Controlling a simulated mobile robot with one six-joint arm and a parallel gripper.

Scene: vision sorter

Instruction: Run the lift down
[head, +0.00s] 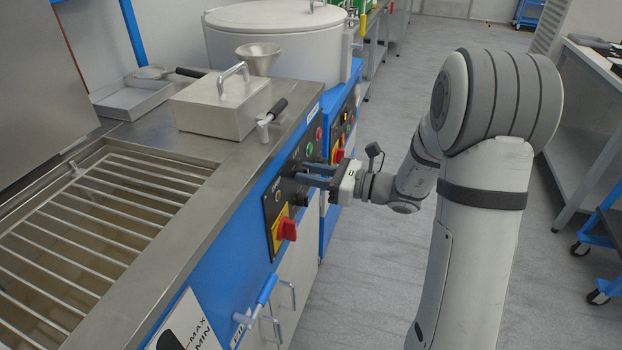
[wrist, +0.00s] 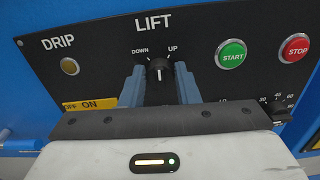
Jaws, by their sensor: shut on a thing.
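The lift knob (wrist: 159,72) is a small black selector under the word LIFT on the black control panel (wrist: 105,55), with DOWN marked on its left and UP on its right. Its pale pointer mark looks about midway between the two. My gripper (wrist: 159,84) is shut on the knob, one blue finger on each side. In the head view my gripper (head: 303,174) reaches the panel on the front of the blue machine from the right, and its fingers hide the knob there.
A green START button (wrist: 231,54) and red STOP button (wrist: 295,47) sit right of the knob; an amber DRIP lamp (wrist: 69,66) is left. A red rotary switch (head: 287,228) projects below my gripper. A slatted rack (head: 95,215) lies left; open floor is right.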

